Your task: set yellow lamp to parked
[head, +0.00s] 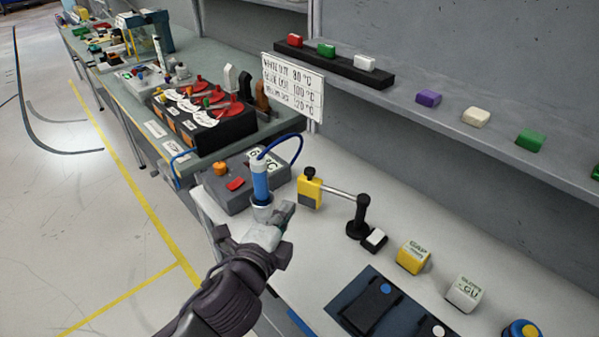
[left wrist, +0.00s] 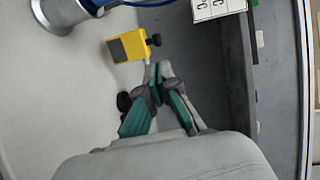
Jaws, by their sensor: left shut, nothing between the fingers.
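The yellow lamp (head: 311,193) is a yellow block with a grey lower face and a black knob. A silver rod joins it to a black post (head: 358,217) on the white bench. The lamp (left wrist: 124,47) also shows in the left wrist view, just beyond my fingertips. My left gripper (head: 287,212) is shut and empty, below and left of the lamp in the head view. In the left wrist view my left gripper (left wrist: 158,77) covers most of the rod. Whether a finger touches the lamp or rod, I cannot tell. My right gripper is not in view.
A blue cylinder (head: 260,182) in a silver holder stands close to my left gripper, with a grey control box (head: 232,184) behind. A small black-and-white switch (head: 375,240), a yellow block (head: 413,257) and a white block (head: 464,293) sit right of the post. A shelf (head: 450,120) overhangs the back.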

